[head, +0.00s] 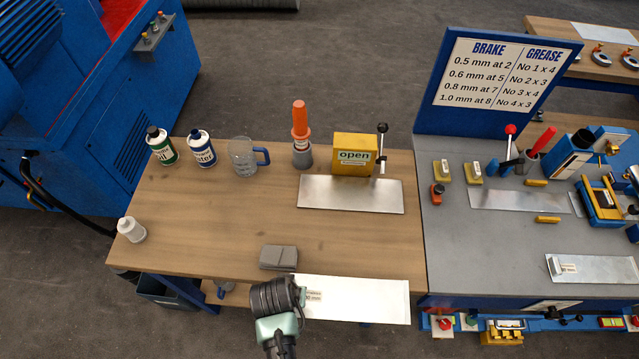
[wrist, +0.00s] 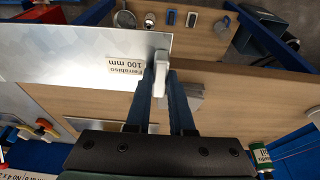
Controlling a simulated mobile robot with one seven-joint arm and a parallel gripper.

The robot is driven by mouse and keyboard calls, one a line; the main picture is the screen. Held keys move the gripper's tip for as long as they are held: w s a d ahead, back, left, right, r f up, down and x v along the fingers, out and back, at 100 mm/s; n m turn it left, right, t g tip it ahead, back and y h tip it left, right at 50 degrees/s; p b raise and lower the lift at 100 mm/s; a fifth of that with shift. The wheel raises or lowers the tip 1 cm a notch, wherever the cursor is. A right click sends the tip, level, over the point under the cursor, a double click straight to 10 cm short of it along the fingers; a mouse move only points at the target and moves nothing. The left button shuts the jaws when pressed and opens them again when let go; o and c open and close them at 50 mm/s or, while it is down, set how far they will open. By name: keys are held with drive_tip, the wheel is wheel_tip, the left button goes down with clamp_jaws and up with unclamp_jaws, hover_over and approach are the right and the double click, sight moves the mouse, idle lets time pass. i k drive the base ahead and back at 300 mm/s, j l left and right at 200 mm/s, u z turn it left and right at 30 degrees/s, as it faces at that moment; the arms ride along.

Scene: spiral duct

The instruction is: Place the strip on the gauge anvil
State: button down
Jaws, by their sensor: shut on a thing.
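My gripper (wrist: 163,88) is shut on the near strip, a flat bright metal sheet (head: 360,299) with a "100 mm" label; the fingers hold its edge by a pale grip piece (wrist: 160,72). The strip also fills the upper left of the wrist view (wrist: 60,55). In the head view it extends right from my gripper (head: 296,298), over the table's front edge. A yellow gauge-like box marked "open" (head: 354,160), with a black-knobbed lever (head: 382,145), stands at the back of the table. A second metal sheet (head: 350,196) lies before it. I cannot tell which surface is the anvil.
A grey block (head: 278,257) lies just behind my gripper on the wooden table (head: 210,240). Two bottles, a jug (head: 243,157) and an orange-handled tool (head: 301,135) line the back. The grey bench (head: 480,235) at right holds more sheets. The table's middle is clear.

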sight(350, 194)
drive_tip(key=i+l, duration=0.1)
drive_tip(key=i, duration=0.45)
drive_tip(key=i+l, duration=0.15)
drive_tip(key=i, duration=0.35)
